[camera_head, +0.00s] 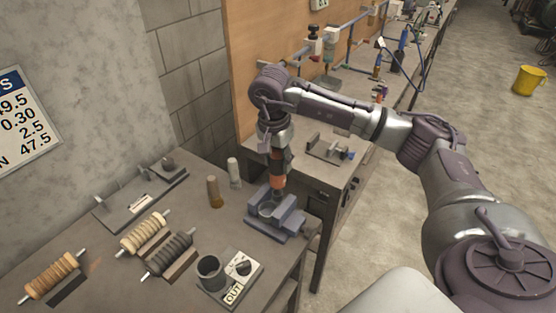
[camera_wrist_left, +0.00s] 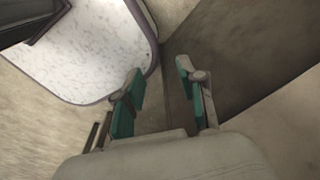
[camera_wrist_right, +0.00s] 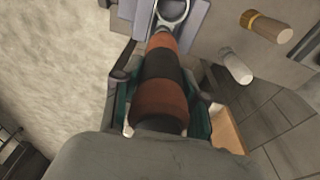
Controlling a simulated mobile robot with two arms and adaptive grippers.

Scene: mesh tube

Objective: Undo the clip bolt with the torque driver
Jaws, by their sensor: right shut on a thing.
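My right gripper (camera_head: 277,158) is shut on the torque driver (camera_head: 279,183), an orange and black tool pointing down. In the right wrist view the driver (camera_wrist_right: 163,68) lies between the fingers, its far end at a metal ring (camera_wrist_right: 173,12). The ring sits in a blue-grey fixture (camera_head: 287,221) near the bench's right edge. The driver's tip is over or at this ring; I cannot tell whether it touches. The clip bolt is not distinguishable. My left gripper (camera_wrist_left: 160,72) is open and empty, with green pads, away from the bench; it is outside the head view.
A tan peg (camera_head: 215,191) and a pale peg (camera_head: 234,173) stand left of the fixture. Several ribbed rolls (camera_head: 143,234) lie on the left. A second bench (camera_head: 345,181) stands behind.

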